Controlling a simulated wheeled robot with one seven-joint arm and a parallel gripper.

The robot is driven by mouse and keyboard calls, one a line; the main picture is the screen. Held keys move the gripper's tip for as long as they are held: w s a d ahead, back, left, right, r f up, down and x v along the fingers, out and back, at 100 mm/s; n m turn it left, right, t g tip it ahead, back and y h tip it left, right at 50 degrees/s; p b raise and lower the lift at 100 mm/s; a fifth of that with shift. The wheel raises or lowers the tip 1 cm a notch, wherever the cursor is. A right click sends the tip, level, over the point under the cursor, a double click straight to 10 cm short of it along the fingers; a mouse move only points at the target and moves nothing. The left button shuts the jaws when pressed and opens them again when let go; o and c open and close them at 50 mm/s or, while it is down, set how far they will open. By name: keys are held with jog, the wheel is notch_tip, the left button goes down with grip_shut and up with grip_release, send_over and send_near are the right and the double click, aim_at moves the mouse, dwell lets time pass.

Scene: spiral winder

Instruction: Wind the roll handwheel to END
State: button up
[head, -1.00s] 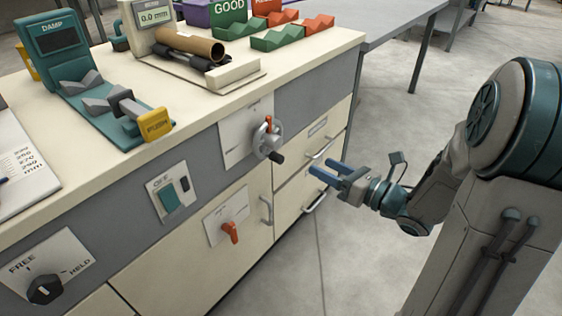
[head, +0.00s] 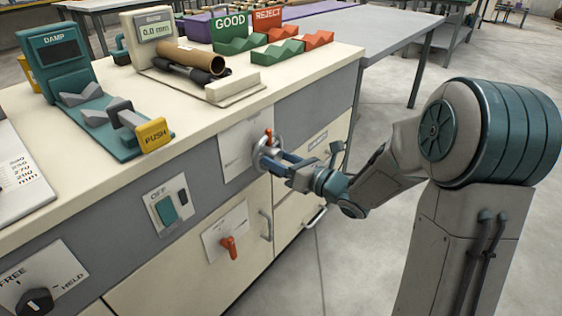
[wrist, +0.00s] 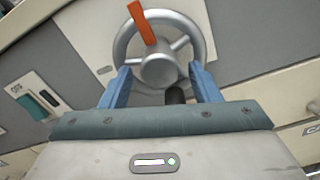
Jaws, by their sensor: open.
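The roll handwheel (head: 266,146) is a grey metal wheel with spokes on a white plate (head: 236,149) on the bench front. In the wrist view the handwheel (wrist: 158,66) fills the top middle, with an orange pointer (wrist: 142,22) aimed up and slightly left. Its dark crank knob (wrist: 175,94) sits low, between my fingers. My gripper (head: 277,158) is at the wheel; in the wrist view my gripper (wrist: 160,86) has its blue fingers apart, on either side of the knob and the hub. The END mark is not readable in either view.
An OFF switch (head: 171,200) and an orange lever (head: 229,246) are left of the wheel. A FREE/HELD knob (head: 36,301) is at lower left. Open floor (head: 390,260) is at right.

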jog(key=c, duration=1)
